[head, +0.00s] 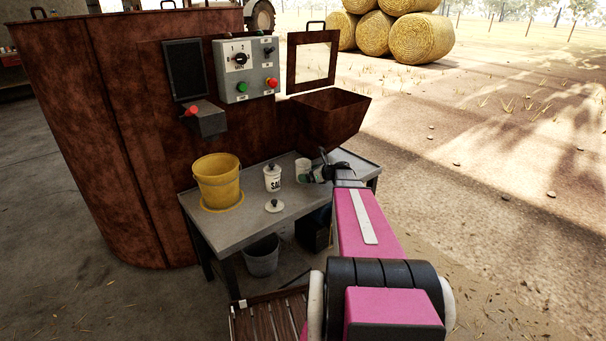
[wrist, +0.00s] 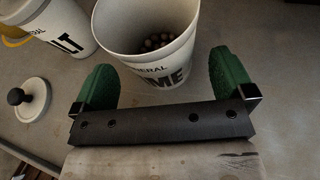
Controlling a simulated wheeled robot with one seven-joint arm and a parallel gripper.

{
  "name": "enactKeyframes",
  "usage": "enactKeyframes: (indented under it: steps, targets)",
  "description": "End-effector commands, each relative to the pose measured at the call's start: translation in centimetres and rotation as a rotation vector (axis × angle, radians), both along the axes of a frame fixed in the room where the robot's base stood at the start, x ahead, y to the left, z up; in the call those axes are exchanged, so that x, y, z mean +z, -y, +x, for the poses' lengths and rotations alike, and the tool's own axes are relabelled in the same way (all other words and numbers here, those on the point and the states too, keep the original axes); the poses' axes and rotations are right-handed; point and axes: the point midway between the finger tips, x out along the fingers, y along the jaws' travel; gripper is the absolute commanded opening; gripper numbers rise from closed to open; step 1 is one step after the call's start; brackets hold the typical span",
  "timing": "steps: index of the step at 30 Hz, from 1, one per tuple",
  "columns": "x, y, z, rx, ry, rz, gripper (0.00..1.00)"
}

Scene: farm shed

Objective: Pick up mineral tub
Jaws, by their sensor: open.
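An open white tub (wrist: 158,68) stands upright on the metal table, with brown pellets inside and black lettering ending in "ERAL" and "ME". It also shows in the head view (head: 301,169), partly hidden by my gripper. My gripper (wrist: 163,75) is open, with one green finger on each side of the tub's lower part and gaps visible beside it. In the head view my gripper (head: 317,175) is low over the table, just right of the tub. A second white tub (wrist: 55,18), with lettering ending in "LT", stands to the left; in the head view it is lidded (head: 272,180).
A loose white lid (wrist: 34,104) with a black knob lies left of my gripper. A yellow bucket (head: 217,180) stands at the left of the metal table (head: 232,232). A rusty hopper (head: 330,113) overhangs the table's back. A grey bucket (head: 262,259) stands below.

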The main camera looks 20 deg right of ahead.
Motion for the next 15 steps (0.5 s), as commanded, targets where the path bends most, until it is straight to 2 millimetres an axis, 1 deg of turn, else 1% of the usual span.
enactKeyframes:
  steps: [1,4,11,12,14,15]
  targets:
    - [-0.42,-0.48,0.80,0.002,0.000,0.000,1.00]
    - [-0.84,-1.09,1.54,0.001,-0.001,0.000,1.00]
    - [-0.91,-1.32,1.65,0.000,-0.001,-0.001,1.00]
    - [-0.91,-1.31,1.64,0.000,-0.001,-0.001,0.97]
    - [-0.91,-1.31,1.64,0.000,-0.001,-0.001,0.77]
    - [-0.91,-1.31,1.63,0.000,-0.001,-0.001,0.64]
